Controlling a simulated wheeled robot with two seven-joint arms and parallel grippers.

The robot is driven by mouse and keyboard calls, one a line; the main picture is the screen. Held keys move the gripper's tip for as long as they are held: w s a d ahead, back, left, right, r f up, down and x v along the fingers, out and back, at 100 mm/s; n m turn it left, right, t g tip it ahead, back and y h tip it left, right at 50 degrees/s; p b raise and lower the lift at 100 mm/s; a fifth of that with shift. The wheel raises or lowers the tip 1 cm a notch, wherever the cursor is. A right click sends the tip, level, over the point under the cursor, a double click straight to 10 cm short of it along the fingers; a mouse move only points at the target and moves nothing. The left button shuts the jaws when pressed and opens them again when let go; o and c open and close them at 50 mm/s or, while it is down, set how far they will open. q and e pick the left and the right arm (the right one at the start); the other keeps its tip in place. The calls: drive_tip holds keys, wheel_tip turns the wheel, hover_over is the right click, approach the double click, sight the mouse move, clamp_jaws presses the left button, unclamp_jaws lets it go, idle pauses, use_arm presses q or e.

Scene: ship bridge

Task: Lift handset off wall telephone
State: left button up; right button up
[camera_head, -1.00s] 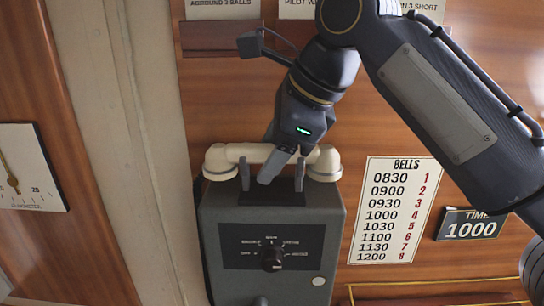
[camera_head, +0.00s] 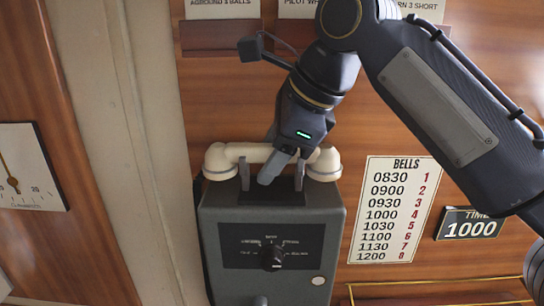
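The wall telephone (camera_head: 325,228) is a dark grey box on the wood wall, with a black dial panel and a knob. Its cream handset (camera_head: 238,152) lies level across the two grey cradle prongs at the top of the box. My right gripper (camera_head: 285,168) comes down from above at the handset's middle. One grey finger lies in front of the handset bar. The other finger is mostly hidden, so I cannot tell whether the fingers are closed on the bar. My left gripper is not in view.
A white BELLS chart (camera_head: 393,210) and a black TIME plate (camera_head: 470,223) are on the wall to the right. Sign cards (camera_head: 222,9) line the top. A white gauge (camera_head: 28,168) is at far left. A pale wall strip (camera_head: 120,150) runs left of the telephone.

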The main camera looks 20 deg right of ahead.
clamp_jaws()
drive_tip(key=shift+r, duration=0.2)
idle(0.3)
